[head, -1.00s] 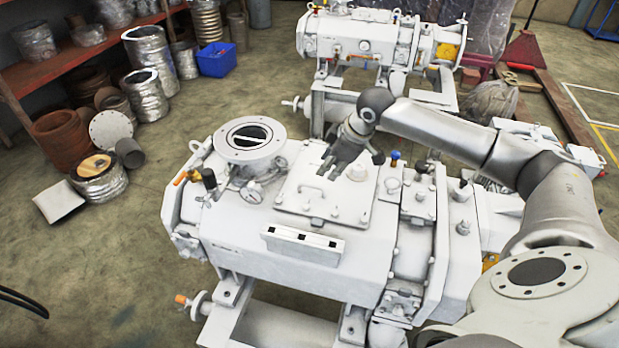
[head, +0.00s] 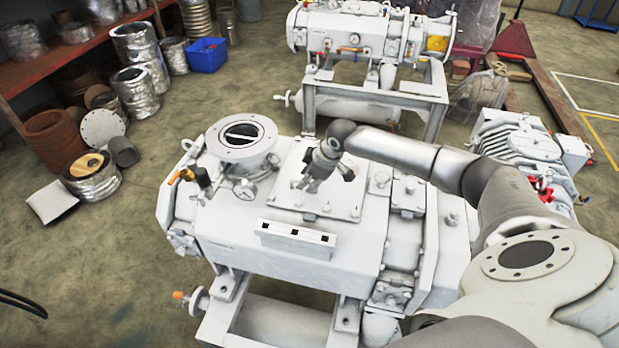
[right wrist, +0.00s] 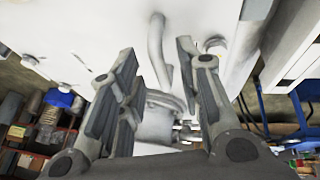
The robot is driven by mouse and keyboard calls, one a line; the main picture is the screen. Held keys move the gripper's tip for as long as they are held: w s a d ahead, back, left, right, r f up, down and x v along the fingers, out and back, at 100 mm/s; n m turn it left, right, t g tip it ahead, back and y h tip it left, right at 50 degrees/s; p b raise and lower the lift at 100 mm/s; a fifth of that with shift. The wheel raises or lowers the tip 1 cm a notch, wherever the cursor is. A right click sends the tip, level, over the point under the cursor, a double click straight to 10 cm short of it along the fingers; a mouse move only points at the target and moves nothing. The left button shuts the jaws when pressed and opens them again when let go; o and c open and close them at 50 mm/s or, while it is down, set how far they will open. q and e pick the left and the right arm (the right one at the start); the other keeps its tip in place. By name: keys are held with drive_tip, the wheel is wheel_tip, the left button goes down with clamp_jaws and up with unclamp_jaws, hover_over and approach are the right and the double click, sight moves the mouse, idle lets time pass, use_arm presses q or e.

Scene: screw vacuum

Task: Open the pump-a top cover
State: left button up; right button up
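The near white pump (head: 280,250) carries a flat, bolted square cover plate (head: 345,203) on its top, to the right of a round flanged port (head: 241,137). My right gripper (head: 308,184) is low over the left part of this plate, pointing down. In the right wrist view, my right gripper (right wrist: 155,48) has its fingers spread apart. A bent white bar (right wrist: 158,55) shows between them, with gaps at both sides. I cannot tell whether a finger touches it. In the head view the gripper hides part of the plate. My left gripper is not in view.
A gauge (head: 245,190) and an orange-handled valve (head: 185,175) sit left of the plate. A white block with dark squares (head: 296,240) lies in front. A second pump (head: 350,38) stands behind. Open floor lies left of the near pump.

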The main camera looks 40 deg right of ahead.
clamp_jaws()
drive_tip(key=shift+d, duration=0.1)
